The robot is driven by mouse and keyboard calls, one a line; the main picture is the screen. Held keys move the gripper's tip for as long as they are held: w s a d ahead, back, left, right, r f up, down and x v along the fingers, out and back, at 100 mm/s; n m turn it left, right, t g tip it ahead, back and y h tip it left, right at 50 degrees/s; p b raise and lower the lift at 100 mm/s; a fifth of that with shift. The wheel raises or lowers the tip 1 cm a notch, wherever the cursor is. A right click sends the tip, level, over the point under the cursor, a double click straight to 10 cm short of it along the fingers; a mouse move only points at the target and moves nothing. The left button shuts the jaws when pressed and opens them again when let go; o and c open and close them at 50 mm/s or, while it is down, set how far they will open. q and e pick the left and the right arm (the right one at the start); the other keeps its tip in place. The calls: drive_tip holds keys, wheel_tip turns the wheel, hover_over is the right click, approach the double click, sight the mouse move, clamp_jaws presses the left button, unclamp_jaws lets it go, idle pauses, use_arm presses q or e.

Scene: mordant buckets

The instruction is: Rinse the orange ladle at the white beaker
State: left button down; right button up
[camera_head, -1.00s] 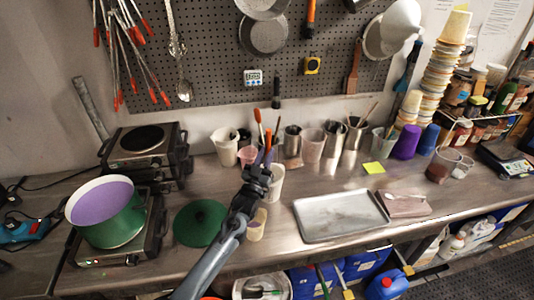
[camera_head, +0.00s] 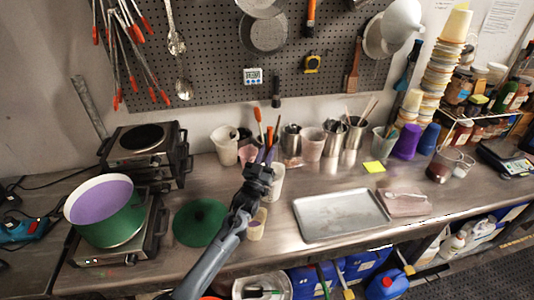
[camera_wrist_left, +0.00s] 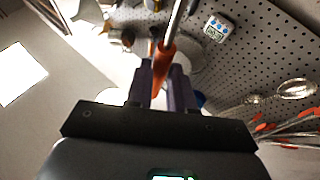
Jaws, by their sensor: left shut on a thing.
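My left gripper (camera_head: 266,160) is above the middle of the counter, its dark fingers shut on the orange handle of the ladle (camera_head: 269,137). In the left wrist view the orange handle (camera_wrist_left: 163,62) sits between the two purple-grey fingers, and a metal shaft runs on from it past the fingertips. The ladle's bowl cannot be made out. A white beaker (camera_head: 277,184) stands on the counter just right of the gripper, partly hidden by it. I cannot tell whether the ladle touches the beaker. My right gripper is not in view.
A white pitcher (camera_head: 225,150) and several tool-filled metal cups stand behind. A small cup (camera_head: 256,228) is close to my forearm. A green pot (camera_head: 106,213) is on the left burner, beside a green lid (camera_head: 199,223). An empty metal tray (camera_head: 340,232) lies to the right.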

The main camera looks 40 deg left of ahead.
use_arm(q)
drive_tip(key=shift+s+p, duration=0.45)
drive_tip(key=shift+s, duration=0.2)
drive_tip(key=shift+w+b, duration=0.25)
drive_tip(key=shift+b, duration=0.05)
drive_tip(key=shift+w+b, duration=0.4)
drive_tip(key=shift+w, duration=0.15)
drive_tip(key=shift+s+r+p, duration=0.15)
drive_tip(key=shift+s+p, duration=0.65)
wheel_tip(320, 180, up, 4)
drive_tip(key=p, duration=0.3)
drive_tip(key=shift+f, duration=0.2)
wheel_tip(320, 180, up, 7)
drive_tip(key=p, duration=0.5)
hover_over(268, 138)
drive_tip(key=s, duration=0.3)
drive_tip(key=shift+w+d+f, duration=0.1)
drive_tip(key=shift+w+d, duration=0.15)
drive_tip(key=shift+d, duration=0.05)
